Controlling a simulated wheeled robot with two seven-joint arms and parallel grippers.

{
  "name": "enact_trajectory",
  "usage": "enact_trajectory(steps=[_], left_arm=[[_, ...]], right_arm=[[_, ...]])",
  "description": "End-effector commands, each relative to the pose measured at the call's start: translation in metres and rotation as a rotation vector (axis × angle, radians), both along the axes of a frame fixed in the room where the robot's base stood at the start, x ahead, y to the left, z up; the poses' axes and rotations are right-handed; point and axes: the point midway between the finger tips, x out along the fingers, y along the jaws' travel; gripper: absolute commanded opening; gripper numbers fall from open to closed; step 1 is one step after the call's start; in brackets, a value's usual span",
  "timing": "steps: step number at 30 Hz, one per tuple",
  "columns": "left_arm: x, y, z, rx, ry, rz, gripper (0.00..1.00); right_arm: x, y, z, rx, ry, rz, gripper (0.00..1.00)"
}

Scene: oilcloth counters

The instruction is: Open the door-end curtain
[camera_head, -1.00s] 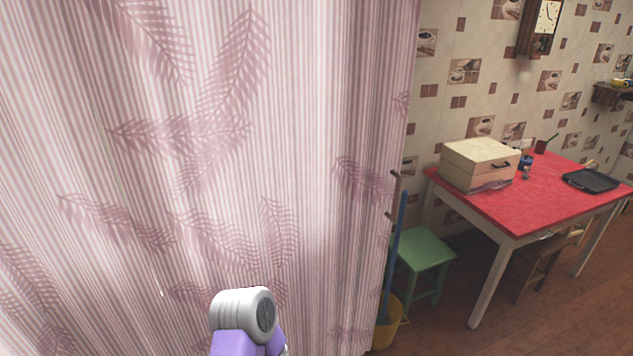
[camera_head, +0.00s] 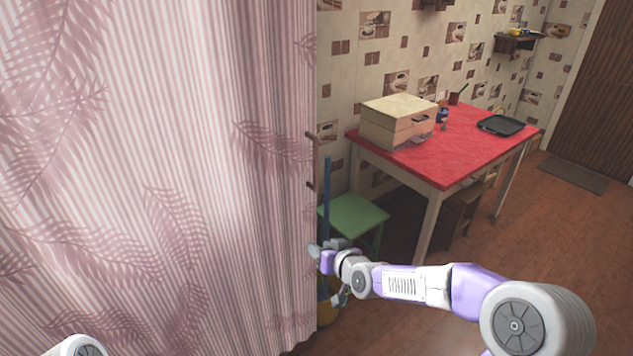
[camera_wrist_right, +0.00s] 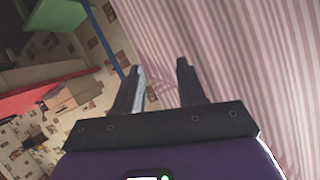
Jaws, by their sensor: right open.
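The pink striped curtain (camera_head: 160,170) with leaf prints fills the left half of the head view. Its free right edge hangs beside the tiled wall. My right gripper (camera_head: 318,262) is at that edge, low down. In the right wrist view the open fingers (camera_wrist_right: 159,80) point toward the curtain (camera_wrist_right: 225,50), with no cloth clearly between them. I cannot tell whether a finger touches the cloth. A piece of my left arm shows at the bottom left of the head view; its gripper is out of frame.
A blue pole (camera_head: 326,200) and a yellow bucket (camera_head: 328,312) stand behind my right gripper. A green stool (camera_head: 355,213) and a red table (camera_head: 455,160) with a box (camera_head: 398,120) and a black tray (camera_head: 500,125) are beyond.

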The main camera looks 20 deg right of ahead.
Motion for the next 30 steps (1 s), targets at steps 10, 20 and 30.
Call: enact_trajectory(steps=[10, 20, 30], left_arm=[[0.000, 0.000, -0.035, 0.000, -0.001, 0.000, 0.43], [0.000, 0.000, -0.031, 0.000, -0.001, 0.000, 0.43], [0.000, 0.000, -0.022, 0.000, -0.001, 0.000, 0.43]], right_arm=[[-0.007, -0.020, 0.193, -0.197, -0.453, -0.036, 0.40], [0.014, -0.015, 0.207, -0.206, -0.478, -0.035, 0.40], [0.056, -0.009, 0.207, -0.207, -0.478, -0.035, 0.40]])
